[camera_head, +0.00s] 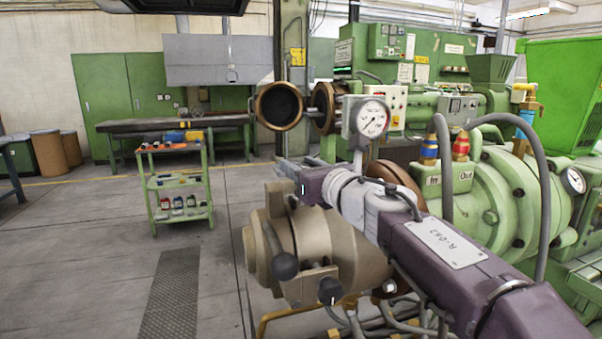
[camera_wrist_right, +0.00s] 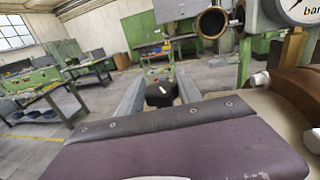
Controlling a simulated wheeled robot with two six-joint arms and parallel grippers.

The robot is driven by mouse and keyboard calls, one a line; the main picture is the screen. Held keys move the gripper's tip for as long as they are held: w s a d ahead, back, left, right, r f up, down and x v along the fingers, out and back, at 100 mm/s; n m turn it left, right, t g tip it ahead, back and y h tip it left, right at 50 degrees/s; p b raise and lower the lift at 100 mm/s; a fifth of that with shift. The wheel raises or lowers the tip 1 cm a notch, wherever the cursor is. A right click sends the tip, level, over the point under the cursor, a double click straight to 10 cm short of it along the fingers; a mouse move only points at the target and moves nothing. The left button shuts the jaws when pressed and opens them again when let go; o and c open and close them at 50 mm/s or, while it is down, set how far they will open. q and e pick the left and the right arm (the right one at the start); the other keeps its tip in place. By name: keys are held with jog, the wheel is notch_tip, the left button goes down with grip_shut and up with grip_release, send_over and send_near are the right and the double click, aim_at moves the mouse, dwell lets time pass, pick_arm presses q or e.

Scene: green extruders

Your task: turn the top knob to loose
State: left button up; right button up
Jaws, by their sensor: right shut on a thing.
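In the right wrist view a black knob (camera_wrist_right: 161,94) sits between the two grey fingers of my right gripper (camera_wrist_right: 160,91), which is shut on it. In the head view my right gripper (camera_head: 291,170) is over the top of the beige machine head (camera_head: 335,245), with the purple arm coming from the lower right. The knob in its grip is hidden there. Two other black ball knobs, one at left (camera_head: 284,266) and one lower (camera_head: 331,291), are on the front of the head. How far the held knob is turned cannot be told. My left gripper is not in view.
A round pressure gauge (camera_head: 371,118) stands just behind the arm. Green extruder housing (camera_head: 500,195) with thick hoses (camera_head: 541,150) is close at the right. A green trolley (camera_head: 181,185) stands at left, with open floor (camera_head: 85,260) around it.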

jog(key=shift+r+n+g+y+p, duration=0.15)
jog(key=shift+n+g+y+p, duration=0.25)
jog(key=shift+n+g+y, duration=2)
jog(key=shift+y, duration=0.4)
jog(key=o, duration=1.4)
jog(key=shift+c, duration=0.2)
